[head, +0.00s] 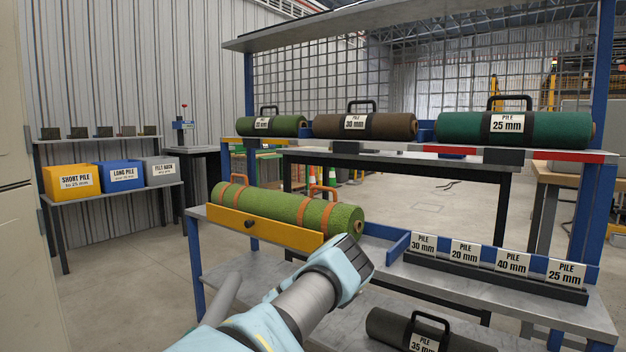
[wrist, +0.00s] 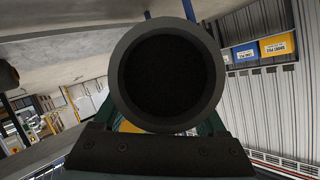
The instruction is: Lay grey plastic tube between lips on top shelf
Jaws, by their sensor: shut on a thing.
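The grey plastic tube (wrist: 122,78) is seen end-on in the wrist view as a dark round ring with a black hollow. It sits against the dark plate of my gripper (wrist: 165,150), which is shut on it. In the head view my wrist is in front of the rack's middle level, beside the yellow-fronted tray (head: 262,228); the jaws and the tube cannot be made out there. The top shelf (head: 345,30) is a long grey board across the rack's blue posts, above a wire mesh. It is seen nearly edge-on, so its upper surface and lips cannot be made out.
Green (head: 268,125), brown (head: 352,126) and teal (head: 512,128) rolls lie on the shelf below. A strapped green roll (head: 285,206) lies in the yellow-fronted tray. Pile labels (head: 463,252) stand at right, a dark roll (head: 390,330) below. Bins (head: 122,175) stand at left.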

